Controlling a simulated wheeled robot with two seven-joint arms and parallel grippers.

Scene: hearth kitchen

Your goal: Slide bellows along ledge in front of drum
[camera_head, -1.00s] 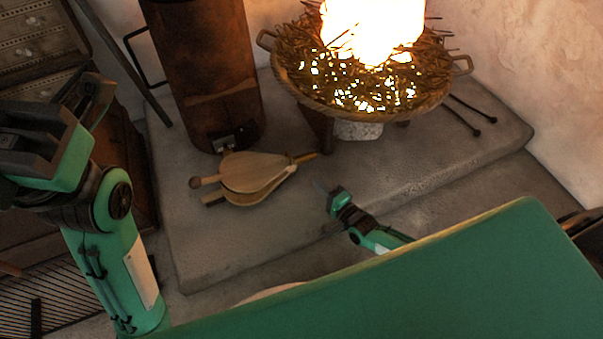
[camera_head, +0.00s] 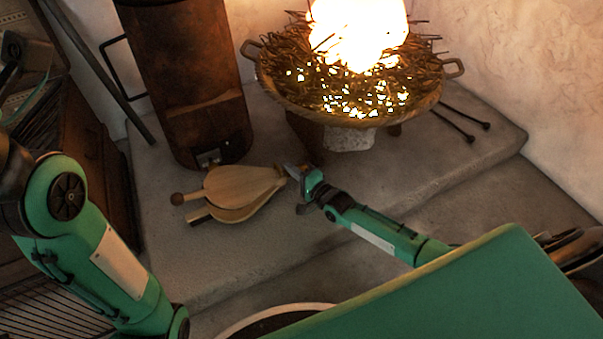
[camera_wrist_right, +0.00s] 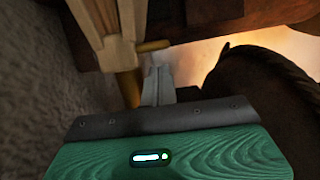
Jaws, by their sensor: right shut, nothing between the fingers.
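The wooden bellows (camera_head: 238,187) lie on the grey stone ledge (camera_head: 250,255), just in front of the rusty drum (camera_head: 190,85). Their handles point left and their nozzle end points right. My right gripper (camera_head: 289,171) is shut and empty at the nozzle end. In the right wrist view its closed fingers (camera_wrist_right: 158,78) are beside the pale wooden bellows (camera_wrist_right: 106,35); whether they touch I cannot tell. The gripper partly hides the nozzle in the head view. My left arm is at the left edge; its gripper is mostly cut off, so its jaws are unclear.
A handled fire basket (camera_head: 350,105) with bright flames stands right of the drum, close behind my right gripper. Thin dark rods (camera_head: 460,122) lie on the ledge to its right. The ledge's front is bare. A dark cabinet (camera_head: 85,150) stands left.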

